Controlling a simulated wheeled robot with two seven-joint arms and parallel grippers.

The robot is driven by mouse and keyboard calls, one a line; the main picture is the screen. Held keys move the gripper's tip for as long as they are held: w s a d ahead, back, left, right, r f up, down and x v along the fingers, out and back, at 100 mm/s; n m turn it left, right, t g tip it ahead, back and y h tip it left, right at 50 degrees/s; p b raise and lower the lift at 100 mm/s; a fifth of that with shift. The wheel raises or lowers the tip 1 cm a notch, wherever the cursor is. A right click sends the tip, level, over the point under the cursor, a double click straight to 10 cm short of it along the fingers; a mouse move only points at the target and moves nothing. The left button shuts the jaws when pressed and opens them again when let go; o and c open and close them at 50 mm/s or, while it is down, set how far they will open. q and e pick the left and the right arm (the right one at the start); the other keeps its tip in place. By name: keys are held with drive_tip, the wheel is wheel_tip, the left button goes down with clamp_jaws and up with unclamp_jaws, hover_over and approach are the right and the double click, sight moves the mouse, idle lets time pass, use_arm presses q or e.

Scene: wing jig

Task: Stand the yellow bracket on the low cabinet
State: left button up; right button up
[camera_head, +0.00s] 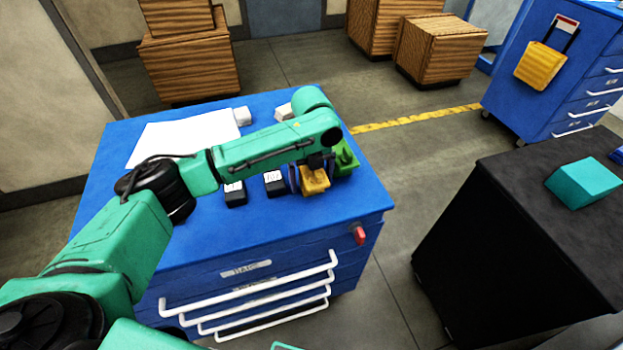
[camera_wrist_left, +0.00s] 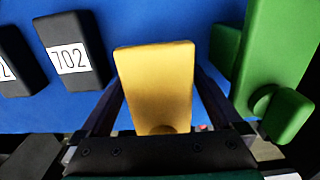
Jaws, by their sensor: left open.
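The yellow bracket (camera_head: 316,183) stands on the blue drawer cabinet (camera_head: 250,240), near its right front corner. In the left wrist view the yellow bracket (camera_wrist_left: 155,85) fills the space between my fingers. My left gripper (camera_head: 311,172) is over it, open, with one dark finger on each side. In the wrist view my left gripper (camera_wrist_left: 160,95) shows small gaps beside the bracket. The bracket's lower part is hidden. A low black cabinet (camera_head: 500,240) stands to the right, across a floor gap. My right gripper is not in view.
A green bracket (camera_head: 346,157) stands close to the right of the yellow one. Two black labelled blocks (camera_head: 274,184) sit to the left. A teal block (camera_head: 583,183) lies on the black cabinet; its near and left top is clear. A white sheet (camera_head: 175,140) lies at back left.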

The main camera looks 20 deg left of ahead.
use_arm(q)
wheel_tip(320, 180, up, 12)
drive_tip(key=shift+r+b, duration=0.1)
drive_tip(key=shift+b, duration=0.7)
